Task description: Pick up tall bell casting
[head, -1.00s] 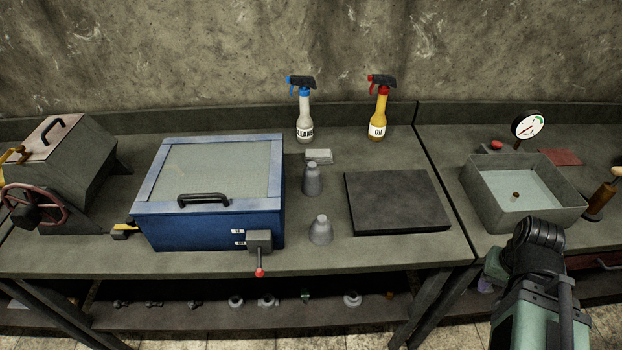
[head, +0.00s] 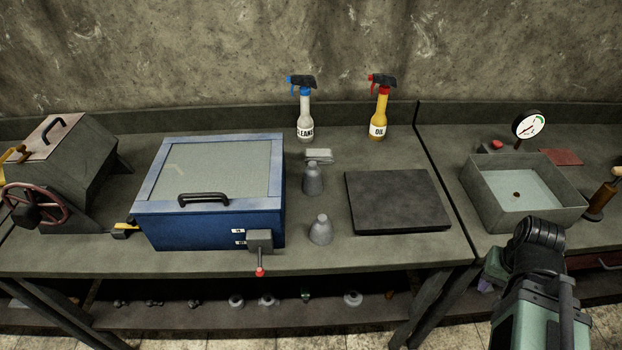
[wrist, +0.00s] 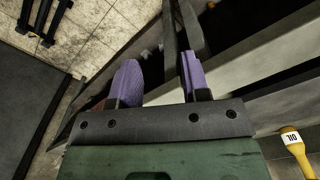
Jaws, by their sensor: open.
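Two grey bell castings stand upright on the bench between the blue box and the dark slab in the head view. The back one (head: 312,180) looks taller and narrower, so I take it as the tall bell casting. The front one (head: 320,231) looks shorter and wider. My gripper, with purple fingers (head: 487,284), is low at the right in the head view, well away from both castings and partly hidden by my arm. In the wrist view my gripper (wrist: 160,80) is open with its fingers apart and nothing between them.
A blue box (head: 180,228) stands left of the castings and a dark flat slab (head: 397,200) right of them. A small grey block (head: 319,156), a cleaner bottle (head: 305,118) and an oil bottle (head: 379,115) stand behind. A water basin (head: 480,205) is at right.

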